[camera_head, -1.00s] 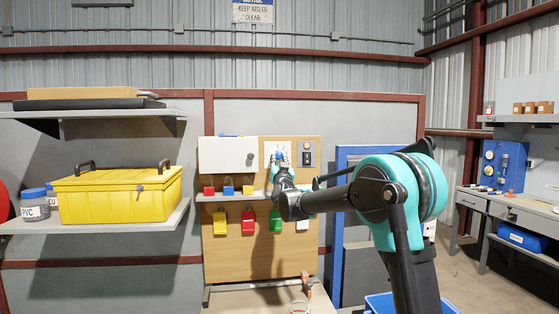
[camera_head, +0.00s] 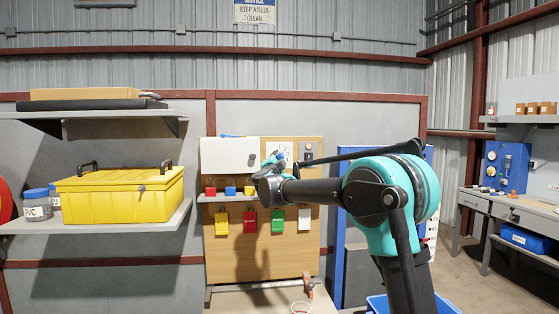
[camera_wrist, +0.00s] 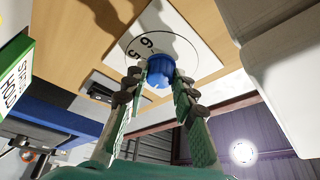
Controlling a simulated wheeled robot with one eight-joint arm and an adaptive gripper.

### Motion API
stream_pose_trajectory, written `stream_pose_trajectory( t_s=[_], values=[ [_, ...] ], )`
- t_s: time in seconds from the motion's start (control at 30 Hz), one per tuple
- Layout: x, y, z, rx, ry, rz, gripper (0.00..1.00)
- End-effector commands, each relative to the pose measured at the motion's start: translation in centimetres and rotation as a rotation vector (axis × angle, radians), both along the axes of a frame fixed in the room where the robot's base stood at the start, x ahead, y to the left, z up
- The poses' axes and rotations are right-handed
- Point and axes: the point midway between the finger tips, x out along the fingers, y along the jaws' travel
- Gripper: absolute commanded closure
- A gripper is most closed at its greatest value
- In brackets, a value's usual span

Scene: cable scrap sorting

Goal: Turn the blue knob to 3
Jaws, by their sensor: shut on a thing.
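In the wrist view the printed numbers 6 and 5 show on the dial beside the knob; the other numbers are out of view or hidden. I cannot make out which number the knob points to. My gripper (camera_wrist: 161,77) has one finger on each side of the knob and is shut on it. In the head view the dial plate (camera_head: 285,149) is partly hidden behind my gripper (camera_head: 272,160).
A switch plate (camera_head: 308,151) is just right of the dial. Coloured tags (camera_head: 250,222) hang below. A yellow toolbox (camera_head: 120,195) stands on the left shelf.

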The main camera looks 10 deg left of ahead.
Motion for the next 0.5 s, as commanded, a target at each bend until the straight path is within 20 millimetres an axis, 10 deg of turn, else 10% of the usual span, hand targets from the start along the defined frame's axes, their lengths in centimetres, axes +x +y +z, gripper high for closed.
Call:
stream_pose_trajectory(
  t_s=[0.5],
  values=[
    [-0.01, 0.01, 0.07, 0.12, 0.034, -0.001, 1.0]
  ],
)
